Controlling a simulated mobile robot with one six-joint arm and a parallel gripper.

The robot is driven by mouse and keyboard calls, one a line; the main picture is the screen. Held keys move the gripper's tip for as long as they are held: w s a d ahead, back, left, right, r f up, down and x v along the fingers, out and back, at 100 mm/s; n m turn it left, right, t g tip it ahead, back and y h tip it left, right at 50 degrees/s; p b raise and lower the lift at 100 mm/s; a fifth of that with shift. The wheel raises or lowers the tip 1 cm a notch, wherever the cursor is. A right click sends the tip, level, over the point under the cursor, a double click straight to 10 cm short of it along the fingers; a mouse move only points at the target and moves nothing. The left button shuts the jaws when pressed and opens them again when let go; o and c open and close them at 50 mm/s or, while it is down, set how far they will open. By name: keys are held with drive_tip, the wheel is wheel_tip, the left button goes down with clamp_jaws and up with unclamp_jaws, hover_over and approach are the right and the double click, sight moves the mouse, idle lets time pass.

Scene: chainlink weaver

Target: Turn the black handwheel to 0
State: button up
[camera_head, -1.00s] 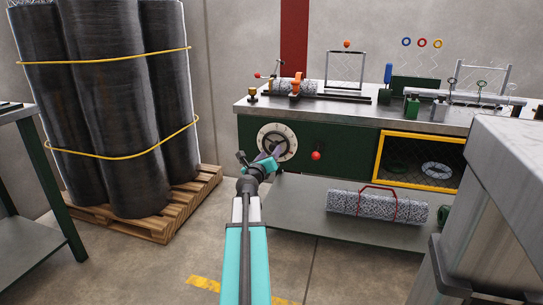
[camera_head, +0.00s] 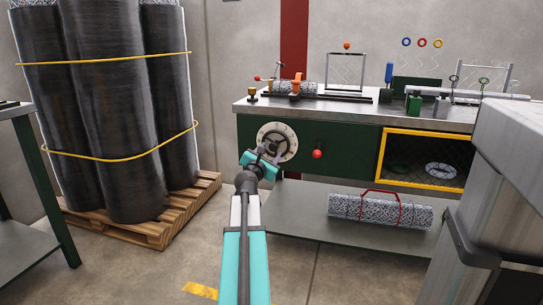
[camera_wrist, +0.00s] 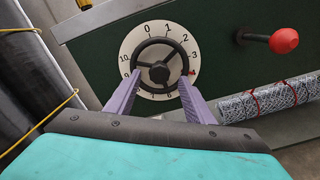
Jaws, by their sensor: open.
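The black handwheel (camera_wrist: 160,62) has a round rim and spokes and sits in front of a white numbered dial (camera_wrist: 128,47) on the dark green panel. The handwheel also shows in the head view (camera_head: 276,142). My gripper (camera_wrist: 159,78) is open, with its purple fingers either side of the wheel's lower half. I cannot tell whether they touch the rim.
A red knob (camera_wrist: 284,41) sticks out to the right of the dial. A wire mesh roll (camera_head: 380,209) lies on the shelf below. A yellow-framed window (camera_head: 381,155) is further right. Dark rolls on a pallet (camera_head: 120,225) stand left, and a grey machine (camera_head: 505,200) stands right.

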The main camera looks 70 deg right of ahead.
sight(273, 148)
drive_tip(key=shift+f+m, duration=0.15)
drive_tip(key=shift+m, duration=0.35)
drive_tip(key=shift+w+d+r, duration=0.1)
drive_tip(key=shift+d+r, duration=0.1)
drive_tip(key=shift+d, duration=0.9)
drive_tip(key=shift+d+p, duration=0.3)
drive_tip(key=shift+d, duration=0.6)
drive_tip(key=shift+c, duration=0.3)
drive_tip(key=c, duration=0.8)
drive_tip(key=shift+o, duration=0.2)
